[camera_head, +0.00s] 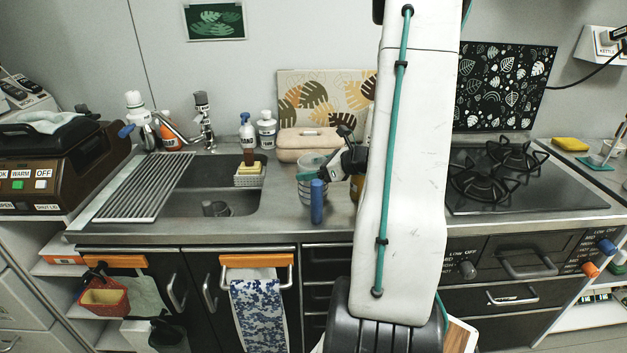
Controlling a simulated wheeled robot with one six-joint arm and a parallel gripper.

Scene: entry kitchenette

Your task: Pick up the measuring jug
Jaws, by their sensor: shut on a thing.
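The measuring jug (305,190) is a clear container with a thick blue upright handle (317,203) facing me. It appears upright at the counter, just right of the sink. My gripper (314,174) reaches in from the right at the jug's upper part and is shut on it. My white arm link crosses the middle of the view and hides the counter just right of the jug. I cannot tell whether the jug's base touches the counter.
A beige lidded box (305,146) and a leaf-patterned board (322,98) stand behind the jug. The sink (225,195), with a drying rack (148,185), lies to the left. The gas hob (530,185) lies to the right. Soap bottles (266,130) stand behind the sink.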

